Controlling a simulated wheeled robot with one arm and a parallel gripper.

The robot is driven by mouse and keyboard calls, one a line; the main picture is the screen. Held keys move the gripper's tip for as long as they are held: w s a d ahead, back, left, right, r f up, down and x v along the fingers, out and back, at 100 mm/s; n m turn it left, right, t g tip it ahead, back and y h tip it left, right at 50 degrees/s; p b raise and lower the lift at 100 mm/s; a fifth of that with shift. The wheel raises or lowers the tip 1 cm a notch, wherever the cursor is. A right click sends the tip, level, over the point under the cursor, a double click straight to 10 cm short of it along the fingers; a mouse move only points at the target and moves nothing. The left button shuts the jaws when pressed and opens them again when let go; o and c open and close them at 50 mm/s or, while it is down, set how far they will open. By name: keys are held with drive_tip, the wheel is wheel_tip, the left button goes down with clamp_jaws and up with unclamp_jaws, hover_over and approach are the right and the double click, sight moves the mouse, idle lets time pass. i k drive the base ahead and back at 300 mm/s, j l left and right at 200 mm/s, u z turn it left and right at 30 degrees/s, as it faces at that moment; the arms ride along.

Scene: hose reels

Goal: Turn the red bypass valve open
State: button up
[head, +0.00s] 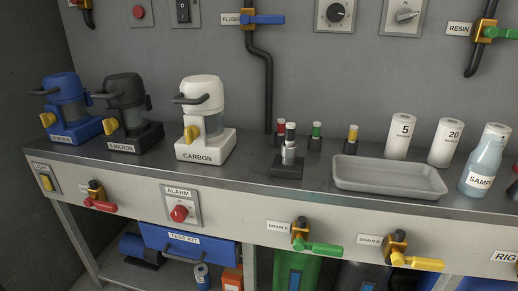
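A valve with a red lever handle (100,205) and a brass body (96,189) is on the front face of the bench at the left. The lever lies nearly level and points to the right. A small label behind the lever is mostly covered, so I cannot read it. My gripper does not show in the head view.
The ALARM panel (181,207) with a red knob is right of the red valve, and the LIGHT switch (46,180) is left of it. DRAIN A's green lever (318,248) and DRAIN B's yellow lever (418,262) stick out farther right. A blue test kit (190,247) sits below.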

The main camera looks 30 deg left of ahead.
sight(90, 202)
drive_tip(key=u, duration=2.45)
drive_tip(key=j, duration=0.1)
